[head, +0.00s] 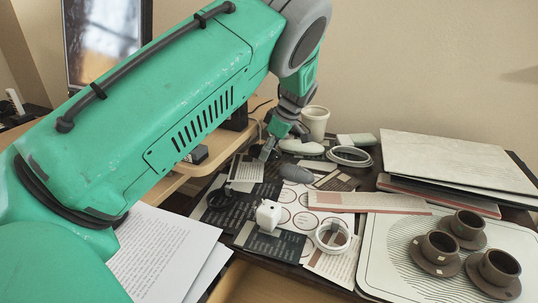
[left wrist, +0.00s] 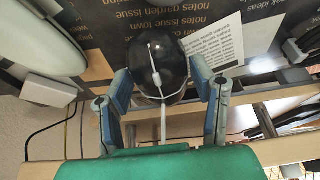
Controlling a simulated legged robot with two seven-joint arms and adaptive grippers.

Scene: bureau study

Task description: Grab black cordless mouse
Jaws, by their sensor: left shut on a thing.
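The black mouse (left wrist: 142,62) is glossy and rounded, with a pale line down its middle, in the left wrist view. It sits between the two fingers of my left gripper (left wrist: 160,75), which is shut on it from both sides. In the head view my left gripper (head: 273,143) reaches down to the back of the desk, beside dark printed sheets. The mouse cannot be made out clearly there. I cannot tell whether it still rests on the surface. My right gripper is not in view.
A grey oval thing (head: 294,173), a paper cup (head: 315,122) and a pale ring (head: 349,156) are close to the gripper. A white cube (head: 268,214) stands nearer. A tray (head: 388,262) with several brown cups lies at right. Stacked boards (head: 455,165) lie behind it.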

